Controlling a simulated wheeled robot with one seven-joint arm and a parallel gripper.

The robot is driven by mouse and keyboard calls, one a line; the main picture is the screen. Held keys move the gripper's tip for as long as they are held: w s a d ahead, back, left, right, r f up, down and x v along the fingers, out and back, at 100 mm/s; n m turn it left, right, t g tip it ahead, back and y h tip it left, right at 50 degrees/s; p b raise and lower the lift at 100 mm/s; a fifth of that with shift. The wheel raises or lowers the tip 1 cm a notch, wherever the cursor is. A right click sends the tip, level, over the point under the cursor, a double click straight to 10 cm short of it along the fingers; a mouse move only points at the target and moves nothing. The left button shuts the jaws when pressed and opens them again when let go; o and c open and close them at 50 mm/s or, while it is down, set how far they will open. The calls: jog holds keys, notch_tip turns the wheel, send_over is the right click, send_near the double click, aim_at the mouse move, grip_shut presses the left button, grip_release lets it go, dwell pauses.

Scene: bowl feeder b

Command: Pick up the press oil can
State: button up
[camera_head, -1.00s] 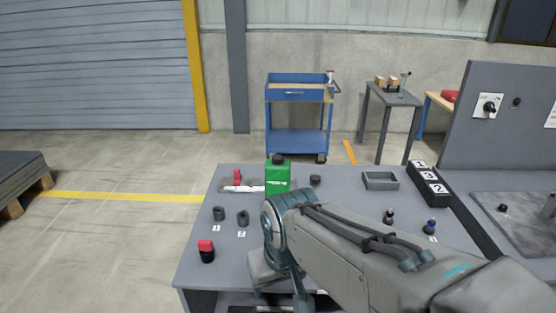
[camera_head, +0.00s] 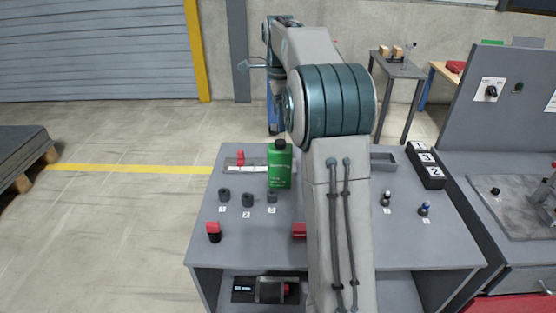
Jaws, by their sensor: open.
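The press oil can appears to be the green can (camera_head: 279,168) with a black cap. It stands upright on the grey table, left of my arm; its label is too small to read. My gripper (camera_head: 274,98) is small and partly hidden at the end of my raised, bent arm. It shows above and beyond the can in the picture, apart from it. It is open and I see nothing held in it.
The grey table (camera_head: 205,240) holds several dark rings (camera_head: 247,199), a red-topped black piece (camera_head: 213,232), small bottles (camera_head: 424,208), a grey tray (camera_head: 383,161) and a black numbered block (camera_head: 427,165). A grey panel (camera_head: 500,110) stands at right.

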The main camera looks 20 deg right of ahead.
aim_at(280, 141)
jog(key=f, duration=0.2)
jog(key=w+d+f+m, duration=0.1)
jog(key=f, duration=0.2)
jog(key=w+f+m, duration=0.1)
jog(key=f, duration=0.2)
jog(key=shift+d+f, duration=0.2)
jog(key=shift+d, duration=0.1)
jog(key=shift+w+a+f+p, duration=0.15)
jog(key=shift+f+p, duration=0.3)
jog(key=shift+f, duration=0.9)
jog(key=shift+s+a+f+p, duration=0.1)
jog(key=shift+f+p, duration=0.3)
jog(key=shift+f, duration=0.95)
jog(key=shift+w, duration=0.1)
grip_shut()
